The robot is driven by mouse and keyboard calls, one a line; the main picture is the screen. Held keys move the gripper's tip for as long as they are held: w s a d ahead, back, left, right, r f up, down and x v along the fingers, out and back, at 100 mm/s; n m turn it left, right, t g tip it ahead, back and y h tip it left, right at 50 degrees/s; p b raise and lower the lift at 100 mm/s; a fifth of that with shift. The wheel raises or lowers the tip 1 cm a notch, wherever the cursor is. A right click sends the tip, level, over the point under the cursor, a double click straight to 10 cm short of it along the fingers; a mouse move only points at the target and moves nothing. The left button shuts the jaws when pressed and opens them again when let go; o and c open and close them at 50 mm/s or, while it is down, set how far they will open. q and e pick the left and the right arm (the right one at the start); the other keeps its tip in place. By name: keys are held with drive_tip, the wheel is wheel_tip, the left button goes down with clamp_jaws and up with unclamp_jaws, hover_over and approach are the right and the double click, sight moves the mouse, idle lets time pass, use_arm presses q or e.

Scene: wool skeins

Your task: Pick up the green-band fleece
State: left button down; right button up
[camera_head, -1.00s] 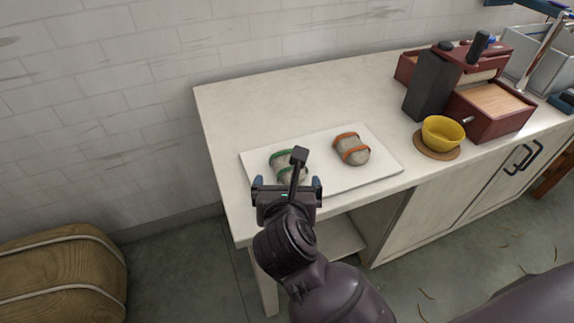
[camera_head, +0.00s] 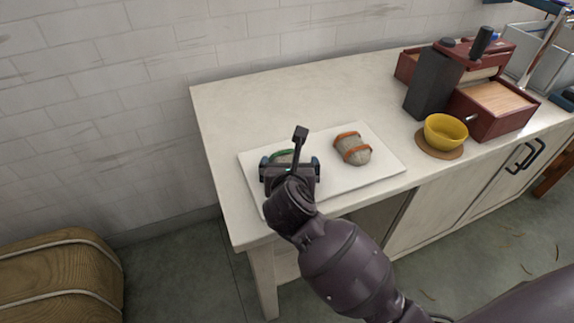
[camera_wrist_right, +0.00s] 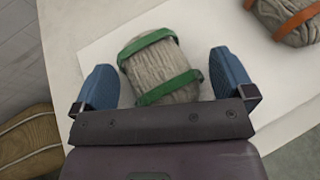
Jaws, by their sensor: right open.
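The green-band fleece, a grey bundle with two green bands, lies on a white board on the counter. In the head view the fleece (camera_head: 283,155) is mostly hidden behind my right gripper (camera_head: 290,165). In the right wrist view the fleece (camera_wrist_right: 160,68) lies between and ahead of the two blue fingers of my right gripper (camera_wrist_right: 165,85), which is open with a gap on each side. I cannot tell how high the fingers are above the board (camera_head: 375,180). My left gripper is not in view.
A similar fleece with orange bands (camera_head: 352,149) lies to the right on the same board. Further right are a yellow bowl (camera_head: 445,131) on a round mat and a dark red wooden machine (camera_head: 492,108). The counter (camera_head: 265,100) behind the board is clear.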

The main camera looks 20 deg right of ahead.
drive_tip(key=c, duration=0.7)
